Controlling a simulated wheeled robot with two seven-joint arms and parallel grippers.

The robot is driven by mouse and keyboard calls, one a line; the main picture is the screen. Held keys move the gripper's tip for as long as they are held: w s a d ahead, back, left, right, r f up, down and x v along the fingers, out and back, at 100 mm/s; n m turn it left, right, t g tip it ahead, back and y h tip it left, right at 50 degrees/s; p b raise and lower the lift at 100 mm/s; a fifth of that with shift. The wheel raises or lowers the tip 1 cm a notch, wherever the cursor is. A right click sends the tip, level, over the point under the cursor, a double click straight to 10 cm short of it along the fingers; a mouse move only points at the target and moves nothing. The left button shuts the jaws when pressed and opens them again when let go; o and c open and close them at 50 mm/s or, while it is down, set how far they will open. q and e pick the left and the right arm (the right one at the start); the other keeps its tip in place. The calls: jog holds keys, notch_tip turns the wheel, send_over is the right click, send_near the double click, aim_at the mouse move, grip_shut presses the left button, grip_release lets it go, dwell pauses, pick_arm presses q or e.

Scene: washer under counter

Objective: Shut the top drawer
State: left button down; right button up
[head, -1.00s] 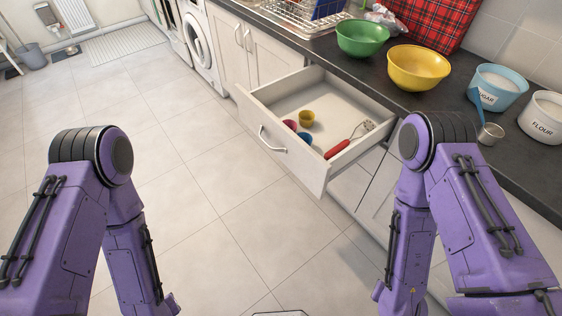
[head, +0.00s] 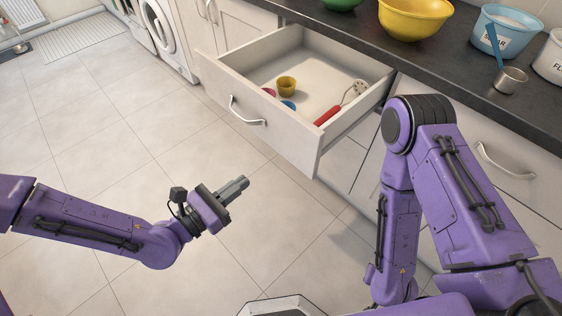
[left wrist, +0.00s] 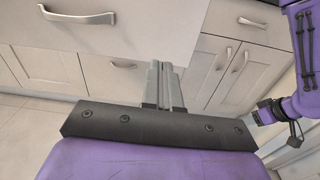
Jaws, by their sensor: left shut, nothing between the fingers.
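The top drawer (head: 213,119) is pulled out from under the dark counter. It has a white front with a metal handle (head: 247,113). Inside lie a yellow cup (head: 287,86), a blue cup, a pink cup and a red-handled utensil (head: 332,112). My left gripper (head: 242,183) is shut and empty, in front of and below the drawer front, apart from it. In the left wrist view, its closed fingers (left wrist: 164,85) point toward white cabinet fronts, with a drawer front and handle (left wrist: 78,15) at upper left. My right arm shows at right in the head view; its gripper is out of frame.
On the counter (head: 447,62) stand a yellow bowl (head: 414,18), a green bowl, a sugar canister (head: 508,35) and a metal scoop (head: 511,80). A washer (head: 163,35) is at the back left.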

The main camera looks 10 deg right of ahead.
aim_at(292, 144)
pick_arm(q)
jog(key=shift+h, duration=0.3)
jog(key=x, duration=0.4)
jog(key=p+x, duration=0.1)
jog(key=x, duration=0.8)
jog(key=shift+d+r+p, duration=0.1)
jog(key=shift+r+p, duration=0.2)
jog(key=shift+r, duration=0.1)
jog(key=shift+w+d+f, duration=0.1)
jog(key=shift+w+d, duration=0.2)
jog(key=shift+d, duration=0.15)
